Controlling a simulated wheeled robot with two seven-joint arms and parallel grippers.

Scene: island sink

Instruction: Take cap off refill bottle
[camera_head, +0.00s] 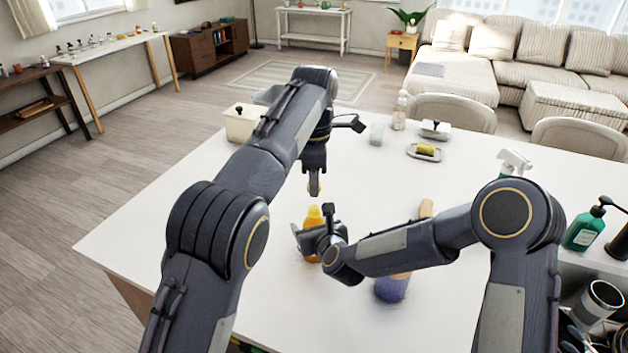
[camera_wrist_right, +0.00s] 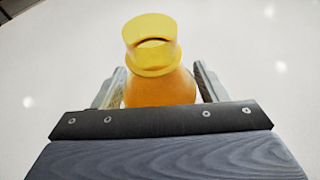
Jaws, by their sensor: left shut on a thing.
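The refill bottle (camera_head: 313,217) is orange with a yellow top and stands upright near the middle of the white island. In the right wrist view the orange bottle (camera_wrist_right: 160,88) shows a flared yellow neck with a dark opening. My right gripper (camera_head: 310,240) has one finger on each side of the bottle's body, pressed close to it. My left gripper (camera_head: 315,190) points down above the bottle, apart from it. It is shut on a small yellow piece, seemingly the cap (camera_head: 315,188), mostly hidden by the fingers.
On the island (camera_head: 180,220) are a cream box (camera_head: 243,124), a clear bottle (camera_head: 400,110), a cup (camera_head: 376,134), a sponge dish (camera_head: 425,151) and a purple-ended brush (camera_head: 392,288). A green soap bottle (camera_head: 583,232) stands at the right. The island's left side is clear.

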